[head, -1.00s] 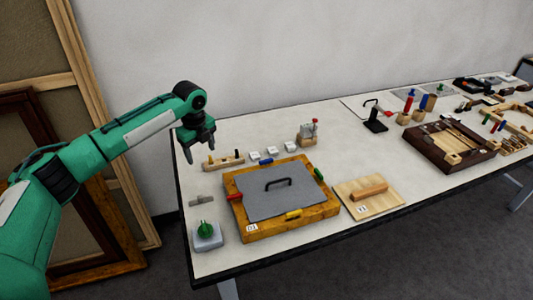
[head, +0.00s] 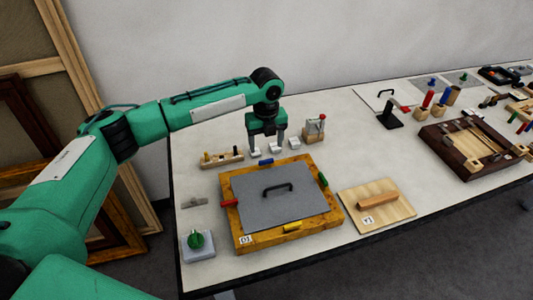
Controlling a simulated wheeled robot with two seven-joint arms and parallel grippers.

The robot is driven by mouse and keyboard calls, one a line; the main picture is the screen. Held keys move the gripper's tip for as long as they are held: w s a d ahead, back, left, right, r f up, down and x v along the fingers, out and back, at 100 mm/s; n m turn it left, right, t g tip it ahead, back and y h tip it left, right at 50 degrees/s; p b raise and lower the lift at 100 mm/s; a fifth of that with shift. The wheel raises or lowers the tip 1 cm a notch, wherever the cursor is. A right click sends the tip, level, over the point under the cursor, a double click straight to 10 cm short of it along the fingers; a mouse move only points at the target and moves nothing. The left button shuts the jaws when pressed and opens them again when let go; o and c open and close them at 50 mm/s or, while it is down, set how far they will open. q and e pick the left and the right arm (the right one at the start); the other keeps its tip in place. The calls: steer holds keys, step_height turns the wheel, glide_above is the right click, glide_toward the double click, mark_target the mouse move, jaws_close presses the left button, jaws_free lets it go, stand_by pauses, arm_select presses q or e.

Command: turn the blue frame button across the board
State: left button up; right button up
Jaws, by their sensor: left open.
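The blue frame button (head: 266,162) is a small blue bar on the far edge of the wooden frame (head: 240,240). A grey board (head: 300,205) with a black handle (head: 278,189) lies inside the frame. Red (head: 229,203), yellow (head: 292,226) and green (head: 323,180) buttons sit on the other edges. My left gripper (head: 267,152) is open, pointing down above the frame's far edge, over or just behind the blue button. I cannot tell whether its fingers touch anything. My right gripper is not in view.
Behind the frame are a peg rack (head: 221,158), small white blocks (head: 295,143) and a clamp-like holder (head: 314,129). A green knob on a grey base (head: 198,243) stands front left. A wooden panel with a handle (head: 376,203) lies to the right.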

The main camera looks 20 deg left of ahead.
mark_target(266, 160)
arm_select(q)
step_height(266, 160, down, 6)
steer(key=shift+r+p, duration=0.25)
steer(key=shift+p, duration=0.25)
steer(key=shift+f, duration=0.5)
steer(key=c, duration=0.7)
steer(key=shift+c, duration=1.4)
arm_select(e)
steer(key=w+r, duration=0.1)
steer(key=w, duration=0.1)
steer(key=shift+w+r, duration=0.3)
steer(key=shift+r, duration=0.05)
